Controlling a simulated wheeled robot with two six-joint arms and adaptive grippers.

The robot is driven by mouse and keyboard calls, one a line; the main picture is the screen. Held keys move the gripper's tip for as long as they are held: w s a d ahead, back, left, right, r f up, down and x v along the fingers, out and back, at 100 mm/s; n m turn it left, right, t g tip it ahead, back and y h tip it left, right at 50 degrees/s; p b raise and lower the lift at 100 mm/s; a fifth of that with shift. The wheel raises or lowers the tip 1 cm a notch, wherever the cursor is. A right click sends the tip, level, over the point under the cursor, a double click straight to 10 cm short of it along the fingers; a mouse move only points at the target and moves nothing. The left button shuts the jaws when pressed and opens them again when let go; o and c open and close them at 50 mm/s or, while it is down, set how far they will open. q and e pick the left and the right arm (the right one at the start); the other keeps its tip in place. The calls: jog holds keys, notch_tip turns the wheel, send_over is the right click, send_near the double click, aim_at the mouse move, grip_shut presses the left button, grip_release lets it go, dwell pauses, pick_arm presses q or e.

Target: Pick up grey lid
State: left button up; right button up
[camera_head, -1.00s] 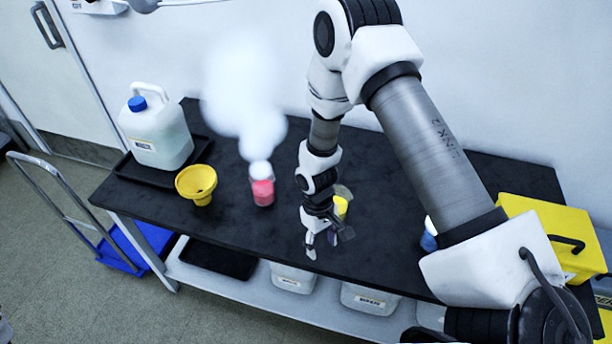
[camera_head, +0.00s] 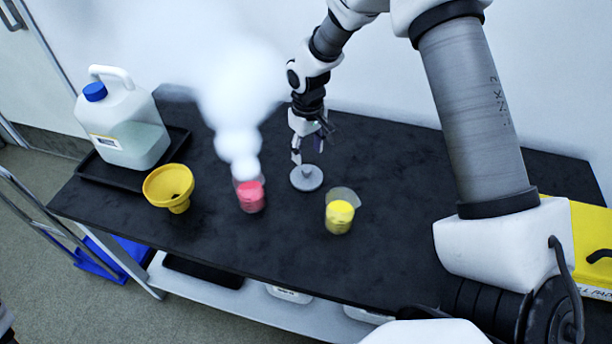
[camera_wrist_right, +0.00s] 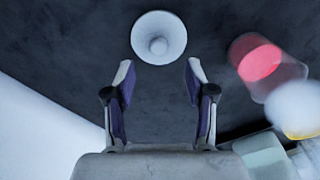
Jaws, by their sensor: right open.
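The grey lid (camera_head: 306,178) is a round disc with a small raised knob, lying flat on the black table. It also shows in the right wrist view (camera_wrist_right: 158,38), beyond the fingertips and centred between them. My right gripper (camera_head: 309,157) is open and empty, pointing down just behind and above the lid. Its two fingers (camera_wrist_right: 158,75) stand wide apart in the right wrist view, and I see no contact with the lid. My left gripper is not in view.
A beaker of red liquid (camera_head: 250,196) giving off white vapour (camera_head: 238,95) stands left of the lid. A beaker of yellow liquid (camera_head: 340,213) stands at front right. A yellow funnel (camera_head: 168,187) and a white jug (camera_head: 122,125) on a black tray are further left.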

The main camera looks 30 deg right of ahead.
aim_at(307, 170)
notch_tip(307, 170, down, 8)
jog(key=shift+w+d+r+p, duration=0.1)
jog(key=shift+r+p, duration=0.1)
jog(key=shift+p, duration=0.5)
jog(key=shift+w+f, duration=0.15)
jog(key=shift+f, duration=0.25)
jog(key=shift+r, duration=0.1)
grip_shut()
